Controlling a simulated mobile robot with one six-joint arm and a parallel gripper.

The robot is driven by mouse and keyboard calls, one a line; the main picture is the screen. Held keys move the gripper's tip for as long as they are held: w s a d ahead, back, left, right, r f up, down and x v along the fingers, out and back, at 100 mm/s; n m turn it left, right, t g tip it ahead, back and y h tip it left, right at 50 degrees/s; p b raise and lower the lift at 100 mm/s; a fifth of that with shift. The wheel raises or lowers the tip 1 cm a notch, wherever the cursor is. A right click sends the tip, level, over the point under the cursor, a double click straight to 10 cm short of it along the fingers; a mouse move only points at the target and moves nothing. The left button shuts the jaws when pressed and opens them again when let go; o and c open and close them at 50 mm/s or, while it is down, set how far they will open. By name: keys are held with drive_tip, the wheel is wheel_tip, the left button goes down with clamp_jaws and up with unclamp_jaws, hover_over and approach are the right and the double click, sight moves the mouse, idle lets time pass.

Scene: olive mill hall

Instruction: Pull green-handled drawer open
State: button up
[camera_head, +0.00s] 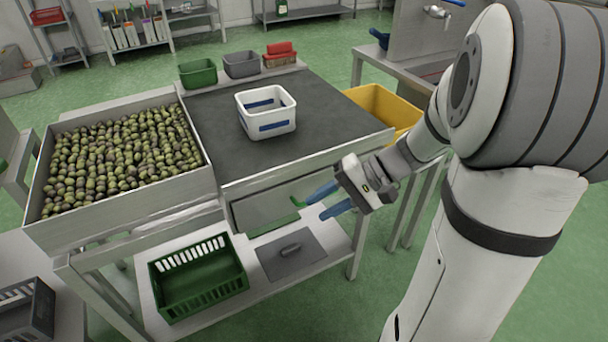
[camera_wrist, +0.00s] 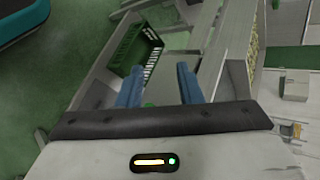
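The drawer (camera_head: 262,207) has a grey front under the dark-topped work table, and it looks closed. Its green handle (camera_head: 297,202) shows at the right part of the front, beside the tip of my upper blue finger. My gripper (camera_head: 315,206) is in front of the drawer, fingers apart and pointing toward it. In the wrist view both blue fingers (camera_wrist: 158,82) are spread, with a small green piece (camera_wrist: 149,104) low between them, perhaps the handle. I cannot tell whether a finger touches the handle.
An olive bin (camera_head: 45,229) stands left. A white basket (camera_head: 284,129) is on the table top (camera_head: 210,118). A yellow tub (camera_head: 410,112) stands right.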

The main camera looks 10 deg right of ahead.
drive_tip(key=w+d+f+m+t+y+b, duration=0.35)
drive_tip(key=w+d+f+t+b, duration=0.45)
drive_tip(key=f, duration=0.3)
drive_tip(key=shift+n+g+y, duration=0.25)
drive_tip(key=shift+g, duration=0.45)
drive_tip(key=x, duration=0.2)
drive_tip(key=b+x, duration=0.1)
drive_tip(key=x, duration=0.2)
drive_tip(key=w+b+x, duration=0.1)
drive_tip(key=x, duration=0.1)
drive_tip(key=shift+w+a+r, duration=0.15)
drive_tip(key=shift+r, duration=0.1)
clamp_jaws()
